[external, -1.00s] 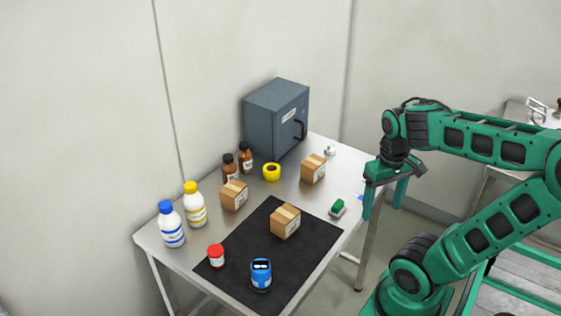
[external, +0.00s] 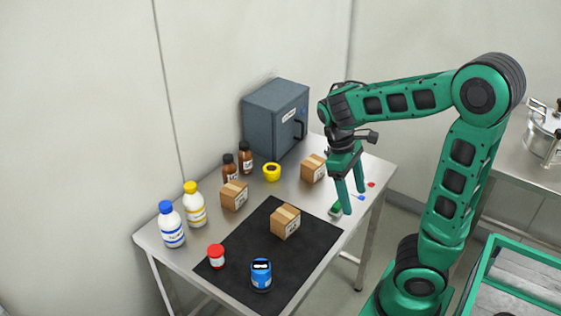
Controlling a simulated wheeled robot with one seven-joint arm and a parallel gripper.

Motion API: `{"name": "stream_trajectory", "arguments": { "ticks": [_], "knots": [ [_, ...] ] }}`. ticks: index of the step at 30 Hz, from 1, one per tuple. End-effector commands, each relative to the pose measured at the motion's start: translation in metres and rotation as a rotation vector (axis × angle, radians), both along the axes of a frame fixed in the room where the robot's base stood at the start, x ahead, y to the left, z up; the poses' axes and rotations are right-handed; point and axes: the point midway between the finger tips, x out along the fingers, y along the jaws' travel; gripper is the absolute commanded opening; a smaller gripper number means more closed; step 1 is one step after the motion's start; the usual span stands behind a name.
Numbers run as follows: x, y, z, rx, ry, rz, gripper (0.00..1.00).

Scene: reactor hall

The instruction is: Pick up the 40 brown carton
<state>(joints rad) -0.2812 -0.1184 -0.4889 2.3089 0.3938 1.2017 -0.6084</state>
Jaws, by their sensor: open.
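Three brown cartons stand on the metal table. One carton (external: 285,222) is on the black mat, another carton (external: 234,196) is behind it to the left by the brown bottles, and a third carton (external: 313,169) is near the back right. Their labels are too small to read, so I cannot tell which is the 40. My gripper (external: 354,201) is open and empty, pointing down over the table's right side. It is right of the mat carton and in front of the back right carton, apart from both.
A green object (external: 336,209) lies close to my gripper's fingers. A blue-grey cabinet (external: 275,118) stands at the back. Yellow tape (external: 271,172), white bottles (external: 172,228), a red-lidded jar (external: 216,257) and a blue can (external: 261,275) stand around. The mat's right part (external: 318,238) is clear.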

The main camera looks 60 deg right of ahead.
Motion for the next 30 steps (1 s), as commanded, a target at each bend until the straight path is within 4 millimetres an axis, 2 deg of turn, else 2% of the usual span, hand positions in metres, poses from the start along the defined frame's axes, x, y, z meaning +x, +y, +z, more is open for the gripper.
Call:
{"name": "stream_trajectory", "arguments": {
  "ticks": [1, 6, 15, 20, 24, 30],
  "knots": [
    [0.01, 0.003, -0.006, -0.009, 0.036, 0.064, 0.67],
    [0.038, 0.008, -0.021, -0.043, 0.139, 0.265, 0.67],
    [0.089, 0.028, -0.03, -0.159, 0.317, 0.618, 0.67],
    [0.116, 0.048, -0.024, -0.25, 0.41, 0.803, 0.67],
    [0.139, 0.075, -0.011, -0.346, 0.488, 0.961, 0.67],
    [0.16, 0.112, 0.01, -0.461, 0.57, 1.121, 0.67]
  ]
}}
